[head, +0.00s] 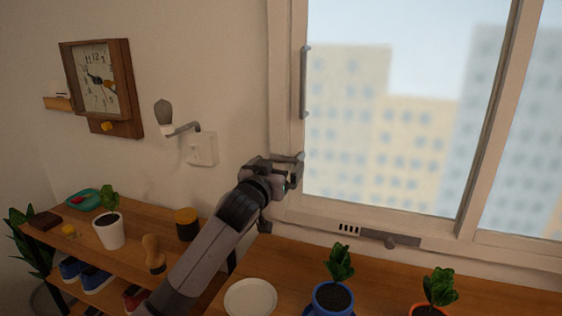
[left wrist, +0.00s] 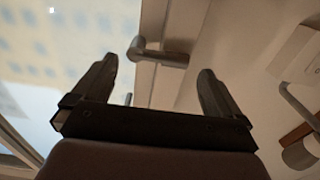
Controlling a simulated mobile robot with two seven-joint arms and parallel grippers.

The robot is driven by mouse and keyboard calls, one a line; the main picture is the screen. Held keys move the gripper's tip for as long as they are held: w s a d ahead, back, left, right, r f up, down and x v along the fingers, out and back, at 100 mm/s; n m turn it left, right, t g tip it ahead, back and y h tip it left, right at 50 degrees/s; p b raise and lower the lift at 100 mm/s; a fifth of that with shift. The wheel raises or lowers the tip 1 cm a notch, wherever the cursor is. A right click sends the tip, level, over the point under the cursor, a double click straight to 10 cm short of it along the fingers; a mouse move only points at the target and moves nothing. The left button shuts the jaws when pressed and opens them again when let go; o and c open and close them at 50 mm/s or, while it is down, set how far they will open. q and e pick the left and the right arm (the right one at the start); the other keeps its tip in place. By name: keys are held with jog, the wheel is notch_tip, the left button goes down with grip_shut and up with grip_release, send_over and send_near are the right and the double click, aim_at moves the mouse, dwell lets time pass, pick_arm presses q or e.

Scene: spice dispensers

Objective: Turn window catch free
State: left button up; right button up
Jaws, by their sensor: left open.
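The window catch (left wrist: 162,56) is a grey lever with a rounded end, mounted on the pale window frame. In the left wrist view it lies ahead of and between the fingertips of my left gripper (left wrist: 158,68). The fingers are apart, and I see no contact with the catch. In the head view, my left gripper (head: 294,170) is at the window's left frame, low down. There it overlaps the catch area, so I cannot clearly separate catch from fingers. My right gripper is not in view.
A vertical grey window handle (head: 305,82) is above my left gripper. Below are a counter with a white plate (head: 250,297) and potted plants (head: 333,296), and a shelf with a white pot (head: 110,231).

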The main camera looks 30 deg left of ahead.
aim_at(283, 160)
pick_arm(q)
jog(key=shift+x, duration=1.55)
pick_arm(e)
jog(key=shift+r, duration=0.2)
